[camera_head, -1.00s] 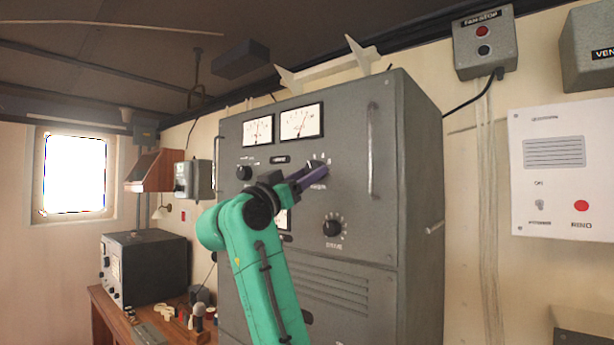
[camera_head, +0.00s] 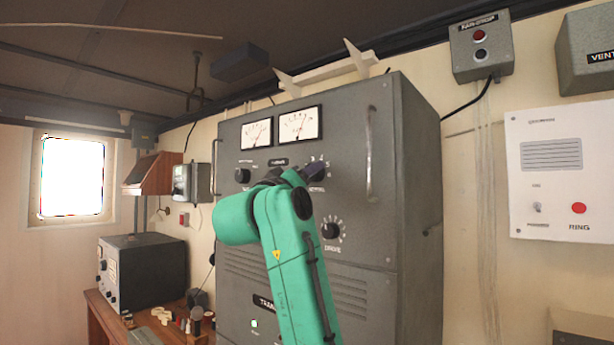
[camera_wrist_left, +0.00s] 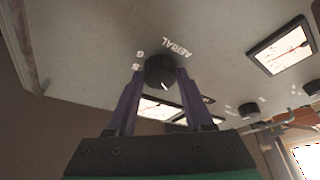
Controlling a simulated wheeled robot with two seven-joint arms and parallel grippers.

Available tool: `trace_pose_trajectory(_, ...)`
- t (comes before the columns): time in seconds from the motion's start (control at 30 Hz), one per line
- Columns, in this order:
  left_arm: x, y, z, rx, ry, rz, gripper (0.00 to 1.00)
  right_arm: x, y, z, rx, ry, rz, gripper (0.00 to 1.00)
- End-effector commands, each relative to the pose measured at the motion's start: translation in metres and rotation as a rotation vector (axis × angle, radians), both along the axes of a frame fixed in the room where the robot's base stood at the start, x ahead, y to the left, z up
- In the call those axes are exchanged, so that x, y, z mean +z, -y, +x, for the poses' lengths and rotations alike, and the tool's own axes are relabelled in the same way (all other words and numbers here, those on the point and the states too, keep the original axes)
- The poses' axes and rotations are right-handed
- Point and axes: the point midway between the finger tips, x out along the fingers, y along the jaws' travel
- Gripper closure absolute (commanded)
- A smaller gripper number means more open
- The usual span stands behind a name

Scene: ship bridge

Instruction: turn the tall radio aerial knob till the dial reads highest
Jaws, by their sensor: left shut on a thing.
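The tall grey radio cabinet (camera_head: 365,270) stands in the middle of the head view. Near its top are two white dials, a left dial (camera_head: 257,134) and a right dial (camera_head: 299,124). The right dial's thin needle leans right of upright. My left gripper (camera_head: 316,172) is at the front panel below the right dial. In the left wrist view the black aerial knob (camera_wrist_left: 160,71), with the word AERIAL beside it, sits between the purple fingers of the left gripper (camera_wrist_left: 159,82), shut on it. The right gripper is not in view.
The drive knob (camera_head: 331,231) is below my gripper, and another knob (camera_head: 243,175) is to its left. A vertical handle (camera_head: 370,153) sticks out on the right. A desk (camera_head: 97,308) with a smaller radio (camera_head: 140,268) stands at the left.

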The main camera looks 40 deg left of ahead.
Motion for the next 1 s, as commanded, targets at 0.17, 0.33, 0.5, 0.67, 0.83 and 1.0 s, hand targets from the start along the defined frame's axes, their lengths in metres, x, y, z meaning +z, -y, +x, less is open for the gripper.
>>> trace_pose_trajectory(0.17, -0.0016, 0.001, 0.0016, -0.003, -0.006, -0.031, 1.0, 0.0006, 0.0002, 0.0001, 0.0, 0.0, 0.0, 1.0)
trace_pose_trajectory(0.33, -0.0018, 0.001, 0.0016, -0.004, -0.006, -0.036, 1.0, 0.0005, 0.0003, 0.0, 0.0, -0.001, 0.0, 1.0)
trace_pose_trajectory(0.5, -0.0019, 0.0011, 0.0017, -0.004, -0.006, -0.035, 1.0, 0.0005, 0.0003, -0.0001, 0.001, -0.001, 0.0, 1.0)
trace_pose_trajectory(0.67, -0.0017, 0.0009, 0.0015, -0.003, -0.006, -0.035, 0.18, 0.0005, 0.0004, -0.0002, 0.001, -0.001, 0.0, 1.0)
trace_pose_trajectory(0.83, -0.0009, 0.0007, 0.0008, -0.002, -0.003, -0.034, 0.18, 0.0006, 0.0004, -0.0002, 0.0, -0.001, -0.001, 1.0)
trace_pose_trajectory(1.0, -0.004, 0.0019, -0.0045, -0.001, -0.001, -0.034, 0.18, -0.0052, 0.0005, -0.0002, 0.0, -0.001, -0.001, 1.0)
